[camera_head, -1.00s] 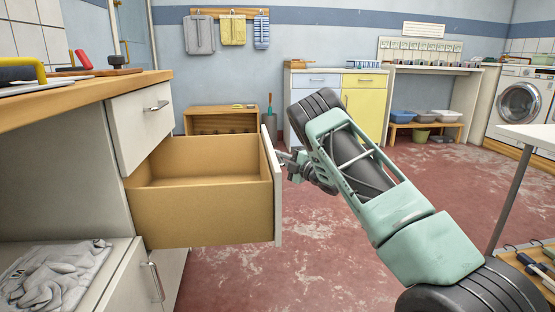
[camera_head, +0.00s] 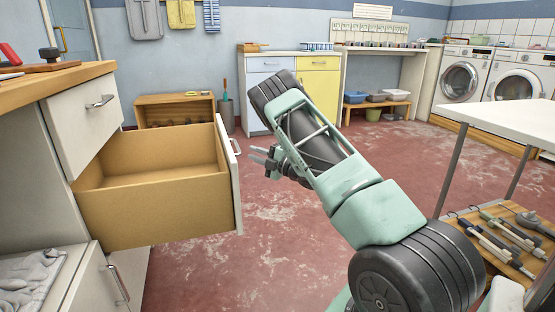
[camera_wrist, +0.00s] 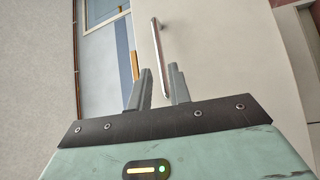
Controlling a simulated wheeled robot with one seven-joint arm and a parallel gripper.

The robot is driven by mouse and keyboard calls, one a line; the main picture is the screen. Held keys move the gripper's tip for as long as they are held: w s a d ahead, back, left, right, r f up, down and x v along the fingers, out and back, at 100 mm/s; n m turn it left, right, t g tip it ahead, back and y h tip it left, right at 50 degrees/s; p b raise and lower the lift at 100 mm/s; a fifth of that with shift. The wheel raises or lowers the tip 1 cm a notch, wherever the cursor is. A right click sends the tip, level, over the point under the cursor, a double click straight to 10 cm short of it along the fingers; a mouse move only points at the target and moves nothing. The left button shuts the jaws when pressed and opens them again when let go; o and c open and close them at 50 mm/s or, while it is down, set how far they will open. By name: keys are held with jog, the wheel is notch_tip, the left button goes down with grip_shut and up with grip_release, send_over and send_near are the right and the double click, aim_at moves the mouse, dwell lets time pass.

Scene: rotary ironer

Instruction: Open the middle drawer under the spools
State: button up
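The middle drawer (camera_head: 150,207) is pulled well out of the cabinet on the left, between a shut drawer above and a lower front. Its inside looks empty. Its white front (camera_head: 229,175) faces right and carries a metal bar handle (camera_head: 233,140), which also shows in the wrist view (camera_wrist: 160,58). My gripper (camera_head: 262,159) is just right of the drawer front, apart from the handle. In the wrist view its two fingers (camera_wrist: 160,85) stand apart with nothing gripped, and the handle is beyond their tips. No spools can be made out.
The shut upper drawer (camera_head: 88,122) sits under the wooden worktop (camera_head: 60,88). A grey cloth (camera_head: 28,278) lies lower left. A wooden tool shelf (camera_head: 500,240) and white table (camera_head: 505,118) stand at right. The red floor between is clear.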

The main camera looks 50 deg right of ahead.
jog(key=p+v, duration=0.1)
jog(key=v, duration=0.8)
jog(key=shift+p, duration=0.35)
jog(key=shift+s, duration=0.15)
